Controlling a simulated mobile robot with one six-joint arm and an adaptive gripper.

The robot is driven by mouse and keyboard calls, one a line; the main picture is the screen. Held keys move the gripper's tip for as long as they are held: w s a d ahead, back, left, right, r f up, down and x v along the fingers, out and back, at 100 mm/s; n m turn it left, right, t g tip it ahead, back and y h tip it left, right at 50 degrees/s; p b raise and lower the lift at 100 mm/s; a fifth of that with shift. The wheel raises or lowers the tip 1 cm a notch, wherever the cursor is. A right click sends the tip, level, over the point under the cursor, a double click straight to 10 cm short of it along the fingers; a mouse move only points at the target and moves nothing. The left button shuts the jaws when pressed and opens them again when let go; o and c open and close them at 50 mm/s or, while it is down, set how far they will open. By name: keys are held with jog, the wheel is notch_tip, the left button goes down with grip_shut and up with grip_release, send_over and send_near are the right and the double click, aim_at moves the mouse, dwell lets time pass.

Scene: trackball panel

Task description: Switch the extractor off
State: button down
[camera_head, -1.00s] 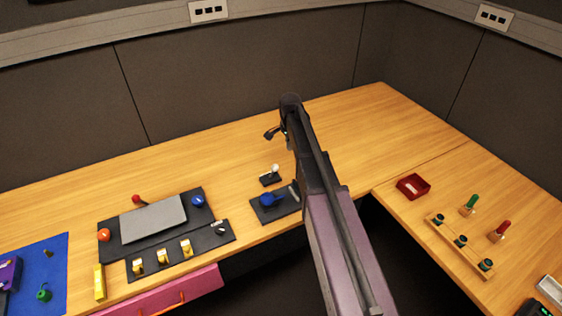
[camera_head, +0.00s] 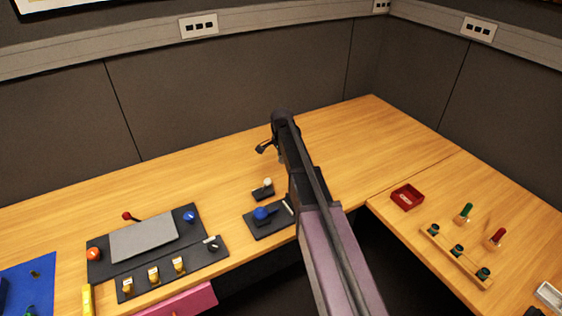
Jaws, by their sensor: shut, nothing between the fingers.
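No label naming the extractor can be read. A small black-based switch with a pale knob (camera_head: 264,187) stands on the desk near the middle. In front of it is a black panel with a blue ball (camera_head: 262,214) and a light lever or strip (camera_head: 287,207). My gripper (camera_head: 264,149) is shut and empty, beyond the small switch in the picture and apart from it. My arm covers the desk to the right of the switch. At left, a black panel carries a grey plate (camera_head: 144,237), a blue knob (camera_head: 190,217), an orange knob (camera_head: 93,254) and several yellow-and-white switches (camera_head: 153,275).
A red tray (camera_head: 407,197) and a wooden rack with dark green pieces (camera_head: 457,251) lie on the right desk, near a green-handled (camera_head: 465,212) and a red-handled piece (camera_head: 495,238). A blue mat (camera_head: 28,283) is at far left. The back of the desk is clear.

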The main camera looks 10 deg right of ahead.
jog(key=shift+w+d+f+b, duration=0.1)
jog(key=shift+f+b, duration=2.05)
jog(key=shift+f, duration=0.1)
jog(key=shift+w+f+b, duration=0.1)
jog(key=shift+f+b, duration=2)
jog(key=shift+f, duration=0.15)
jog(key=shift+s+a+r+p, duration=0.25)
jog(key=shift+a+r+p, duration=0.05)
jog(key=shift+a, duration=0.2)
jog(key=shift+s+a+r+p, duration=0.2)
jog(key=shift+a+r+p, duration=0.1)
jog(key=shift+a, duration=0.15)
jog(key=shift+s+a+r, duration=0.1)
jog(key=shift+s+a, duration=0.1)
jog(key=shift+a, duration=0.2)
jog(key=shift+s+a+r, duration=0.1)
jog(key=shift+s+a, duration=0.05)
jog(key=shift+a, duration=0.25)
jog(key=shift+d+r, duration=0.1)
jog(key=shift+d, duration=0.05)
